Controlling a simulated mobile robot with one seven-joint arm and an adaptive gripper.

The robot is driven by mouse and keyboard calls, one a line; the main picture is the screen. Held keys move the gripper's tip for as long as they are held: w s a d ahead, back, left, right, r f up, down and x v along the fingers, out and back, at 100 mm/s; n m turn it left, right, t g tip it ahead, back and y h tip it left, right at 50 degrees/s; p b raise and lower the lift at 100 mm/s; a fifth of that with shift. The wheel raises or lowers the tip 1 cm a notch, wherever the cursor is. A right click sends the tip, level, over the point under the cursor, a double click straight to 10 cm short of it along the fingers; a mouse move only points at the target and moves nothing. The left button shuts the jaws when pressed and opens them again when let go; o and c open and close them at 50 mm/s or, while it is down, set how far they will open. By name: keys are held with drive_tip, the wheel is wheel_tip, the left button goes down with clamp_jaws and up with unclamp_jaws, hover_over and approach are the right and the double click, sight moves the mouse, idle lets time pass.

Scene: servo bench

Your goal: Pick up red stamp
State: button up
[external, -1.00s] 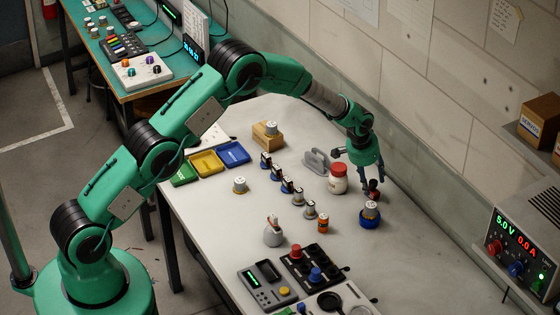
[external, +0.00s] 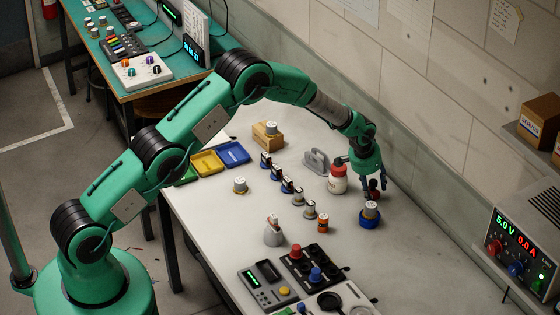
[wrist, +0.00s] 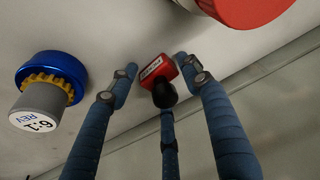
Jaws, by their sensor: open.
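The red stamp (wrist: 152,69) shows in the wrist view as a red block with a white label and a black rounded knob handle. It lies between the spread fingertips of my gripper (wrist: 158,66), and one finger crosses below its handle. The gripper is open; I cannot tell whether any finger touches the stamp. In the external view my gripper (external: 370,191) points down at the right side of the bench. The stamp (external: 375,184) is partly hidden there by the fingers.
A grey gearmotor in a blue holder (external: 369,221) stands just in front of my gripper. Several small motors stand further left. The wall is behind.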

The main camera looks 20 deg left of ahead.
sight(373, 181)
drive_tip(key=c, duration=1.1)
drive_tip(key=shift+o, duration=0.2)
drive_tip(key=shift+r, duration=0.8)
drive_tip(key=shift+c, duration=0.7)
wheel_tip(373, 181, up, 2)
drive_tip(key=s+a, duration=0.3)
drive_tip(key=s, duration=0.1)
drive_tip(key=s+a+r, duration=0.1)
drive_tip(key=s+a, duration=0.2)
drive_tip(key=s, duration=0.1)
drive_tip(key=s+a, duration=0.3)
drive_tip(key=s, duration=0.1)
drive_tip(key=shift+s+a+r, duration=0.2)
drive_tip(key=shift+s+a, duration=0.1)
drive_tip(key=shift+s, duration=0.1)
clamp_jaws()
